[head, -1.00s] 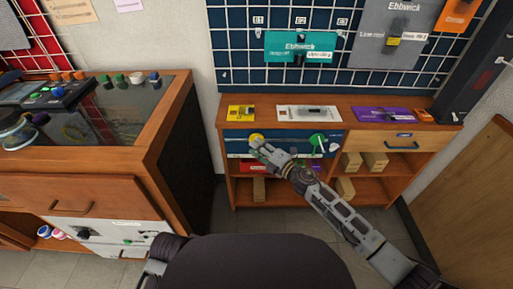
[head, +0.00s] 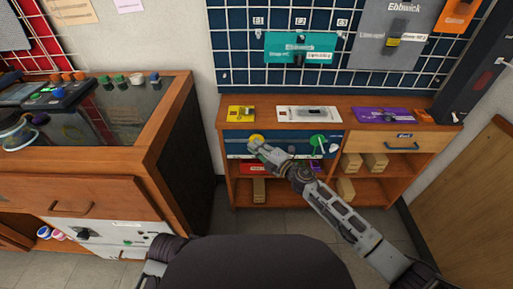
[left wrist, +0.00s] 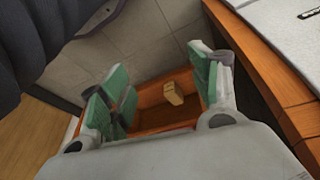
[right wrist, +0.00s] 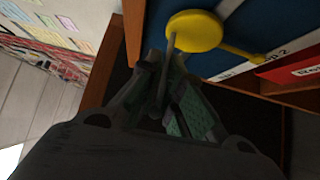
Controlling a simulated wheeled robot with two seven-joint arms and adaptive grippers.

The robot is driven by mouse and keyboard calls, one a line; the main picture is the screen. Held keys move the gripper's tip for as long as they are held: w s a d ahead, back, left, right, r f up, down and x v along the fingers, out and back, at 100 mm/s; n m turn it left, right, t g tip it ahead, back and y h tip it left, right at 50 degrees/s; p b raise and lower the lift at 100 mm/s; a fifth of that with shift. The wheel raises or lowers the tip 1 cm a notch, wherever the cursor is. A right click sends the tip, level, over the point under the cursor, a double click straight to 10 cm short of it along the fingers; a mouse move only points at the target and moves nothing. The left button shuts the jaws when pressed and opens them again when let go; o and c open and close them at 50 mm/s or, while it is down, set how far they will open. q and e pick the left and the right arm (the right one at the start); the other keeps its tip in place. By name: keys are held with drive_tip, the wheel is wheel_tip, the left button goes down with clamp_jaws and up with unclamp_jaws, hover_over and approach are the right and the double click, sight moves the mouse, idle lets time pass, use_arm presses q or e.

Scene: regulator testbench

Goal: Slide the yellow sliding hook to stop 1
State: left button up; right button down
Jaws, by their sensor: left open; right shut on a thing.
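The yellow sliding hook (head: 257,139) shows as a round yellow piece at the left of the blue front panel (head: 236,149) of the shelf unit. In the right wrist view the yellow disc (right wrist: 193,32) has a thin grey pin in front and a yellow arm reaching right, near a partly cut label ending in "2". My right gripper (head: 256,149) is at the disc; in the right wrist view its fingers (right wrist: 165,90) are closed around the grey pin. The contact is dark. My left gripper (left wrist: 163,88) is open and empty in the left wrist view, away from the panel.
A green round piece (head: 318,142) is on the same panel at right. A wooden bench (head: 110,188) stands at left, with clear floor between.

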drive_tip(key=shift+s+a+f, duration=0.1)
drive_tip(key=shift+f, duration=0.15)
use_arm(q)
drive_tip(key=shift+w+a+f+p, duration=0.1)
drive_tip(key=shift+w+f+p, duration=0.1)
drive_tip(key=shift+f+p, duration=0.45)
use_arm(e)
drive_tip(key=a, duration=0.8)
drive_tip(key=shift+a+f, duration=0.15)
drive_tip(key=shift+a, duration=0.2)
use_arm(q)
drive_tip(key=shift+s+f, duration=0.1)
drive_tip(key=shift+f, duration=0.05)
use_arm(e)
drive_tip(key=shift+s, duration=0.1)
drive_tip(key=c, duration=1.7)
unclamp_jaws()
drive_tip(key=shift+a, duration=0.1)
drive_tip(key=shift+o, duration=0.2)
use_arm(q)
drive_tip(key=shift+s+f, duration=0.15)
drive_tip(key=shift+s, duration=0.2)
use_arm(e)
drive_tip(key=shift+r, duration=0.2)
